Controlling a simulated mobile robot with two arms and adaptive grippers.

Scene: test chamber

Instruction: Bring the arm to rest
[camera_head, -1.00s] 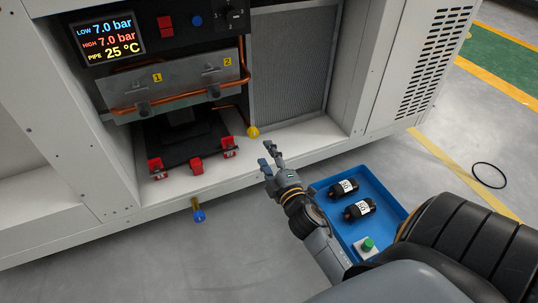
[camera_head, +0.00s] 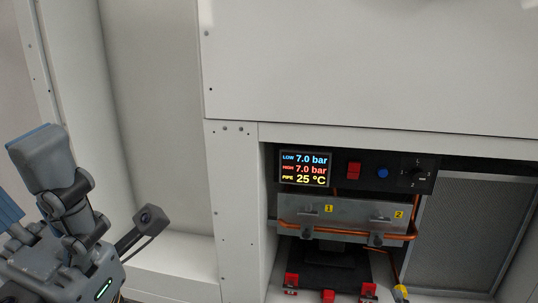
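My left gripper (camera_head: 20,178) is at the left edge of the head view, large and close, partly cut off by the frame. Its grey fingers with blue pads stand apart, and nothing shows between them. A small dark camera on a bracket (camera_head: 150,220) sticks out from its wrist side. The gripper is in front of the white cabinet wall, left of the display panel, and nothing in view touches it. My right gripper is out of view.
A white cabinet (camera_head: 235,200) fills the background. Its display (camera_head: 305,169) reads LOW 7.0 bar, HIGH 7.0 bar, PIPE 25 °C. Below are a metal plate (camera_head: 345,229) with copper pipe and red clamps (camera_head: 291,280). A mesh panel (camera_head: 460,230) stands at right.

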